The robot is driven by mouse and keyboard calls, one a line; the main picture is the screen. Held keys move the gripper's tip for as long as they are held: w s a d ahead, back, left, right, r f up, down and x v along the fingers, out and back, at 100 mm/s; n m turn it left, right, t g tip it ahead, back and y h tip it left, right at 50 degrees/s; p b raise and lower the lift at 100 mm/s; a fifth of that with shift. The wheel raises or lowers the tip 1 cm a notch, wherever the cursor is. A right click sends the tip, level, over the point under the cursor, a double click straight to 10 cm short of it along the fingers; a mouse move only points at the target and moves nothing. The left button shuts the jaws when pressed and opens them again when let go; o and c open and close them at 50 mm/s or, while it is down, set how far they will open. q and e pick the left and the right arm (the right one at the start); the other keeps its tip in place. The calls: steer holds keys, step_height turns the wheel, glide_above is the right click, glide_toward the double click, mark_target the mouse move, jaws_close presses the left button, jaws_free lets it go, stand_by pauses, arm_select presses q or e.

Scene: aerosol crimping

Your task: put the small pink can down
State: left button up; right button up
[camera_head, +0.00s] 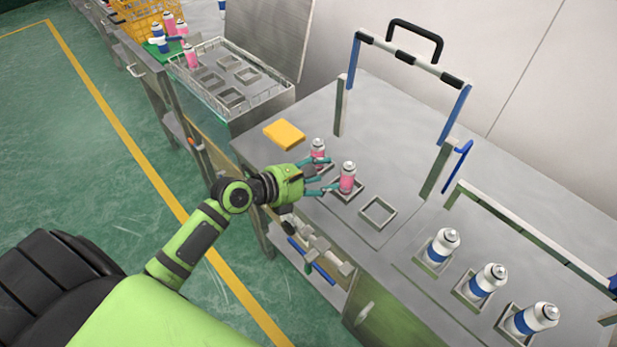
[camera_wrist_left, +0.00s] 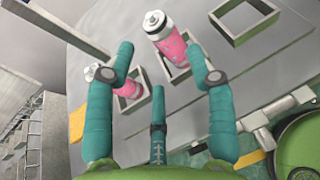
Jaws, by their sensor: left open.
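Two small pink cans with white tops stand upright on the steel bench. The nearer can (camera_head: 347,178) stands in a square holder frame (camera_head: 359,194); in the left wrist view it (camera_wrist_left: 172,46) appears between and just beyond the spread fingertips. The other pink can (camera_head: 317,149) stands in another frame behind the left gripper's far finger, which partly hides it. It also shows in the left wrist view (camera_wrist_left: 129,89). My left gripper (camera_head: 326,174) is open, its fingers reaching toward the nearer can and not closed on anything. My right gripper is out of view.
An empty square frame (camera_head: 378,212) lies to the right. Blue-and-white cans (camera_head: 437,250) stand in frames at the lower right. A yellow block (camera_head: 284,134) lies behind the gripper. A handled frame (camera_head: 349,85) rises at the back. A wire basket (camera_head: 270,95) stands upper left.

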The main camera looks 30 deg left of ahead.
arm_select(q)
steer(key=v, duration=0.4)
stand_by(1.3)
